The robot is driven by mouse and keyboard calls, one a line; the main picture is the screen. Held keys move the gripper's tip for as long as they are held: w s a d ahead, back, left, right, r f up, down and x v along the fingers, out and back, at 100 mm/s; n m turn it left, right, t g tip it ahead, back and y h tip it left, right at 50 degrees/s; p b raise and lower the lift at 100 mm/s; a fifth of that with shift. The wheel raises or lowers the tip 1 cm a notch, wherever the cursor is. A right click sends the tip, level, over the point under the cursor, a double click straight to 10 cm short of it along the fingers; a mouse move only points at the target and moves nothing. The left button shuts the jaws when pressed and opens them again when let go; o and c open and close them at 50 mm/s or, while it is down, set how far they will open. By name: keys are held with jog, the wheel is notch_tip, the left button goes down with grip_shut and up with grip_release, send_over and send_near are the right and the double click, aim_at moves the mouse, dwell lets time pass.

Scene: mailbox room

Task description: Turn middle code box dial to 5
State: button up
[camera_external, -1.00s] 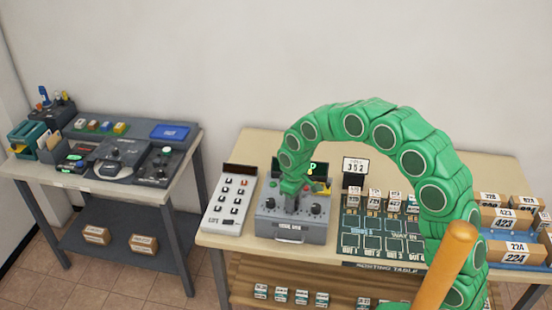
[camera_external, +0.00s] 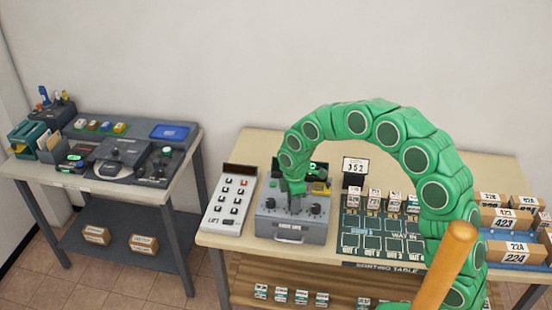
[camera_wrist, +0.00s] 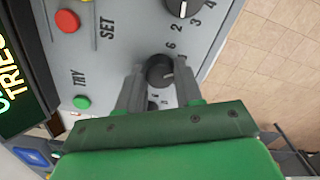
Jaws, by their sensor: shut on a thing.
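The code box (camera_external: 290,230) is a grey box with a row of black dials, standing on the sorting table. My gripper (camera_external: 295,197) reaches down onto its middle dial, which my gripper hides in the external view. In the wrist view, my gripper (camera_wrist: 161,88) is shut around the black middle dial (camera_wrist: 159,70), one finger on each side. A faint light mark shows on the dial, but I cannot read which number it points to. Most numbers around it are small or covered by the fingers. A neighbouring dial (camera_wrist: 182,4) shows at the top edge.
In the wrist view, a red button (camera_wrist: 67,20) and a green TRY button (camera_wrist: 81,102) sit left of the dials. A white keypad panel (camera_external: 229,205) stands left of the box. The number card (camera_external: 355,168) and sorting board (camera_external: 383,228) are on its right.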

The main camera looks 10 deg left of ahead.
jog(key=shift+a+r+n, duration=0.1)
jog(key=shift+n, duration=0.4)
jog(key=o, duration=1)
jog(key=shift+o, duration=0.2)
jog(key=shift+r, duration=3.85)
